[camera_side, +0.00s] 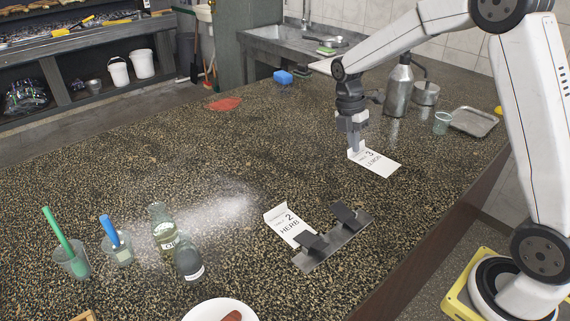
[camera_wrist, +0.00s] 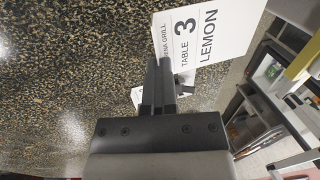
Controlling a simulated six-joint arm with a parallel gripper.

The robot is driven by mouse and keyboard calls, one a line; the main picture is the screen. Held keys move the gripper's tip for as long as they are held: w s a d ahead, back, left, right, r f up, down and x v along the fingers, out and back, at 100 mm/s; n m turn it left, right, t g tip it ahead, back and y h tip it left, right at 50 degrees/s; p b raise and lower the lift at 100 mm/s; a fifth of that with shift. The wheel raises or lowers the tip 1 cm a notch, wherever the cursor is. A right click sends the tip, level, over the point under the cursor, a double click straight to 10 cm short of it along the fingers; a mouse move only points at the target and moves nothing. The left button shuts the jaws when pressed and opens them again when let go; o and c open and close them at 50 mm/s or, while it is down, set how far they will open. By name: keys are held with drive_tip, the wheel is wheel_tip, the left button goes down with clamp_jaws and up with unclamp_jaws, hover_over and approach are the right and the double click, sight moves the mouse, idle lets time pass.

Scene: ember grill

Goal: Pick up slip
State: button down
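A white paper slip (camera_side: 378,164) printed "3 LEMON" lies on the speckled counter right under my gripper. Its left edge is bent up. In the wrist view this slip (camera_wrist: 207,34) reads "TABLE 3 LEMON" and sits just beyond the fingertips. My gripper (camera_side: 357,149) points down at the bent edge. In the wrist view the fingers of my gripper (camera_wrist: 160,62) are close together beside the slip's near corner. I cannot tell whether the edge is pinched between them. A second slip (camera_side: 289,226) printed "2 HERB" lies nearer the front, beside a metal holder.
The metal holder (camera_side: 334,242) with two dark clips stands at the front edge. A steel bottle (camera_side: 398,90), small glass (camera_side: 442,123) and metal tray (camera_side: 473,121) stand behind the lemon slip. Glass bottles, cups and a plate (camera_side: 218,311) are front left. The counter's middle is clear.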

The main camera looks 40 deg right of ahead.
drive_tip(key=shift+s+a+r, duration=0.15)
drive_tip(key=shift+s+r, duration=0.15)
drive_tip(key=shift+s, duration=0.4)
drive_tip(key=shift+s+a+r, duration=0.1)
drive_tip(key=shift+s+r, duration=0.15)
drive_tip(key=shift+s, duration=0.4)
drive_tip(key=shift+w+a+f, duration=0.1)
drive_tip(key=shift+w+a, duration=0.05)
drive_tip(key=shift+w, duration=0.3)
drive_tip(key=w+a+f, duration=0.5)
drive_tip(key=w+a, duration=0.4)
drive_tip(key=w, duration=0.3)
drive_tip(key=shift+f+m, duration=0.3)
drive_tip(key=shift+f, duration=0.1)
drive_tip(key=shift+f, duration=0.3)
